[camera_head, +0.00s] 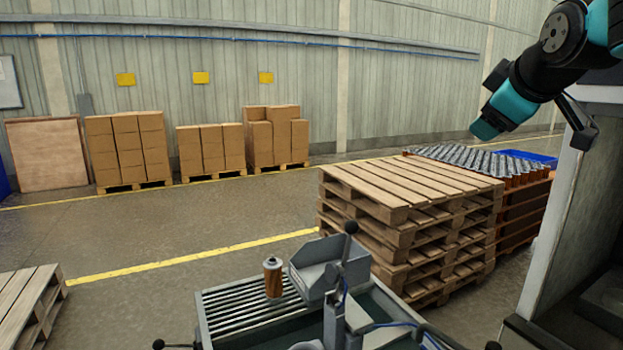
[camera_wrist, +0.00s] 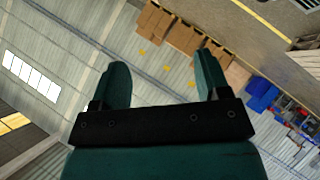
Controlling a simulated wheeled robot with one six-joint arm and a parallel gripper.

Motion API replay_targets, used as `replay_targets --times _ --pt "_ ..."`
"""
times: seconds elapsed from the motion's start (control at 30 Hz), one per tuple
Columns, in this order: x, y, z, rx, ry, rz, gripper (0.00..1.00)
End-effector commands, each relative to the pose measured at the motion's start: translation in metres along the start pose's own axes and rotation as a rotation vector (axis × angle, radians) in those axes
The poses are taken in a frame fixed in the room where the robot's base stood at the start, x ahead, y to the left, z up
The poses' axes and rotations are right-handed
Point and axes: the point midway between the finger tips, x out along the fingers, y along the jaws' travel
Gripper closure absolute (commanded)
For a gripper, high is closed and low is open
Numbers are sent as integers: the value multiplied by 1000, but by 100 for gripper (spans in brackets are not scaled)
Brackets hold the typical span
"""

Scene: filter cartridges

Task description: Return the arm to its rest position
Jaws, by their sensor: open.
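My arm is raised at the top right of the head view, dark with teal parts. Its teal end, my gripper, shows in the wrist view (camera_wrist: 162,84) with two teal fingers spread wide apart and nothing between them. A filter cartridge (camera_head: 273,278) with an orange-brown body and a pale top stands upright on the slatted rack (camera_head: 222,303) of the machine in the lower middle of the head view. My gripper is high up and far from the cartridge.
A stack of wooden pallets (camera_head: 400,220) stands right of the machine. A grey cabinet-like structure (camera_head: 565,215) rises at the right edge, below my arm. Cardboard boxes (camera_head: 128,150) stand along the back wall. Open floor (camera_head: 150,235) lies between the boxes and the machine.

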Motion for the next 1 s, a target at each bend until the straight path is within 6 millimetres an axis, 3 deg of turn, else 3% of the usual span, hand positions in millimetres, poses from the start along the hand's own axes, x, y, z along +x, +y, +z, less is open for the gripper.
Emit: replay_targets --times 0.03,0.1,0.3,0.4,0.5,0.63,0.9,1.0 --pt "5 -44 6 30 -1 -101 31" --pt "5 -100 16 82 -21 -244 31" --pt "-25 -251 58 205 -165 -631 31" --pt "-51 -309 85 246 -272 -783 31" --pt "-75 -350 109 270 -372 -890 31" --pt "-96 -376 129 285 -457 -965 31" --pt "-104 -382 135 291 -487 -986 31" --pt "-103 -382 134 291 -486 -985 54"
